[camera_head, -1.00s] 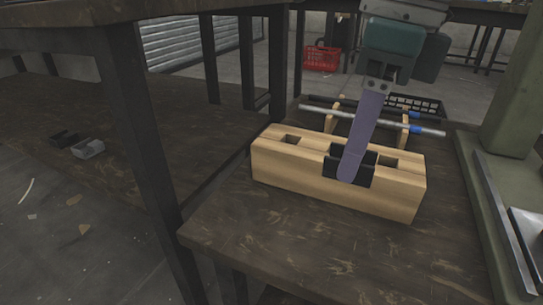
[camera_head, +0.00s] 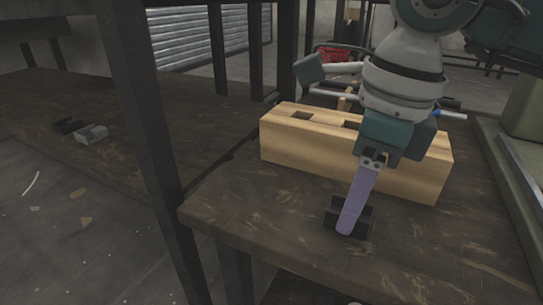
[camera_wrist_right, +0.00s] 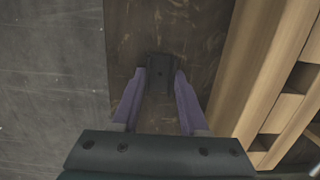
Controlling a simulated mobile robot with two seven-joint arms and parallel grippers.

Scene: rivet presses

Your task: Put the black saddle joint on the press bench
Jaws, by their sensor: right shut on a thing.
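The black saddle joint (camera_head: 333,217) is between the fingers of my right gripper (camera_head: 350,222), in front of the wooden block on the press bench (camera_head: 270,225). In the right wrist view the black joint (camera_wrist_right: 160,67) sits between the two purple fingertips of the right gripper (camera_wrist_right: 160,76), which is shut on it. The joint is at or just above the bench top; I cannot tell whether it touches. A finger hides part of it in the head view. My left gripper is not in view.
The wooden block (camera_head: 285,146) with square slots stands just behind the joint. A green press column (camera_head: 525,110) is at the right. Another black piece (camera_head: 68,126) and a grey piece (camera_head: 92,134) lie on the left table. The bench front is clear.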

